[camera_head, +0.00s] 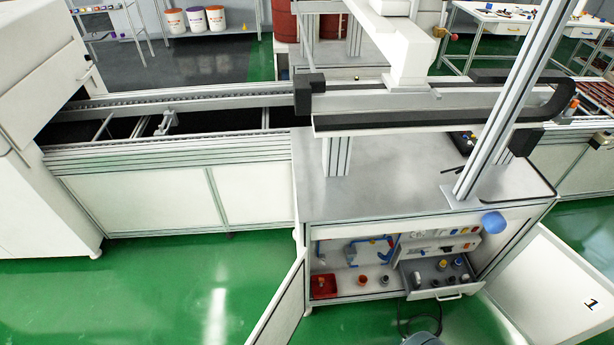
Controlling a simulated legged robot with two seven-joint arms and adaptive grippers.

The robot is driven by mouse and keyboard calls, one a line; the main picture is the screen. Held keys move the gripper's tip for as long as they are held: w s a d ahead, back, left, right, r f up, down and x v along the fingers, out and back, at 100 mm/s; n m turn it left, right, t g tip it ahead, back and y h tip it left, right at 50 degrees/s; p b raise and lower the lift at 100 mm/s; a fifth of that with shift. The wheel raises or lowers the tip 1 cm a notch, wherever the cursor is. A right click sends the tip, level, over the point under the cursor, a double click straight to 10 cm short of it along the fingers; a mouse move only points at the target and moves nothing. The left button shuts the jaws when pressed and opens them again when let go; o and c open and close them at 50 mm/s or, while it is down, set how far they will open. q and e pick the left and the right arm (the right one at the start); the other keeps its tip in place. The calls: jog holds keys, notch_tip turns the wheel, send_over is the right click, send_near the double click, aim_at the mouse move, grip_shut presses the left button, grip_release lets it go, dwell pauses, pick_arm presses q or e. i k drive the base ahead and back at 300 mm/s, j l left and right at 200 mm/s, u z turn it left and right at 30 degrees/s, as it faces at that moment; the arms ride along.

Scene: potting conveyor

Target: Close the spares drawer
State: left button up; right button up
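The spares drawer (432,293) is in the lower right of the head view, inside the open cabinet under the grey worktop. It is pulled out toward the front, with a handle on its white front panel. Several small dark, grey and yellow parts stand in it. Neither of my grippers shows in the view, so nothing of mine is seen touching the drawer.
The left cabinet door (279,306) and right cabinet door (548,287) stand open. A red bin (323,286) sits on the cabinet floor left of the drawer. A rounded grey object (422,340) and dark cable are at the bottom edge. Green floor is clear at left.

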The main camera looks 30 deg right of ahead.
aim_at(435, 283)
jog(key=k+z, duration=0.1)
jog(key=z, duration=1)
jog(key=i+j+z, duration=0.1)
jog(key=z, duration=1.45)
